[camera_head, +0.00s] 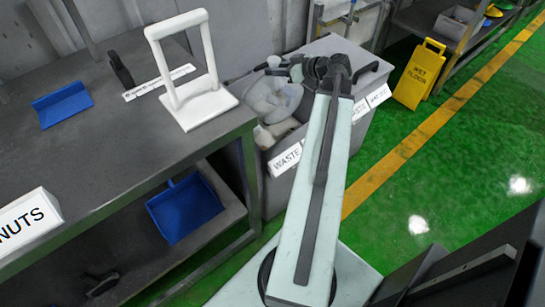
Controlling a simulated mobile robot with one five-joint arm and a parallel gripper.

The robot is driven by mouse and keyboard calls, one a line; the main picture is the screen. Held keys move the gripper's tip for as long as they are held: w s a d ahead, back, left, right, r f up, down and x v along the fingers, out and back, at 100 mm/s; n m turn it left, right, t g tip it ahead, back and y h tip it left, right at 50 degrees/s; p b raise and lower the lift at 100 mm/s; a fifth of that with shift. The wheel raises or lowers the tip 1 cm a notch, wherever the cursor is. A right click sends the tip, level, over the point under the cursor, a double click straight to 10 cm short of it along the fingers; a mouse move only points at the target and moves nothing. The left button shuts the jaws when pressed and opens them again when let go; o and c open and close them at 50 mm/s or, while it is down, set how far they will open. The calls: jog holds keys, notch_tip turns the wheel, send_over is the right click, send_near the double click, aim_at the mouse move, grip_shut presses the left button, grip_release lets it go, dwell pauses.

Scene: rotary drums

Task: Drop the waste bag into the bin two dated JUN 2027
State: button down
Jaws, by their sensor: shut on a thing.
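The waste bag (268,98) is pale and translucent. It hangs below my gripper (275,68), over the left part of a grey bin (308,48). My gripper is small in the view and shut on the bag's top. The bin's near side carries a white label reading WASTE (285,160). More white labels (378,95) show to the right of my arm, too small to read fully. I can read no JUN 2027 date. My arm hides the middle of the bin, and I cannot tell whether the bag touches its rim.
A grey bench (100,140) on the left holds a white frame stand (190,95), a blue tray (62,104) and a NUTS box (28,222). A blue dustpan-like tray (185,208) is on its lower shelf. A yellow wet-floor sign (419,75) stands right; green floor is clear there.

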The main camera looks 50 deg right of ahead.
jog(key=shift+f+b, duration=0.35)
jog(key=shift+f, duration=0.45)
jog(key=shift+r, duration=0.1)
jog(key=c, duration=1.1)
grip_release()
jog(key=shift+o, duration=0.2)
jog(key=shift+s, duration=0.1)
jog(key=p+v, duration=0.3)
jog(key=v, duration=0.4)
jog(key=shift+r, duration=0.1)
jog(key=shift+s+d, duration=0.1)
jog(key=shift+s, duration=0.25)
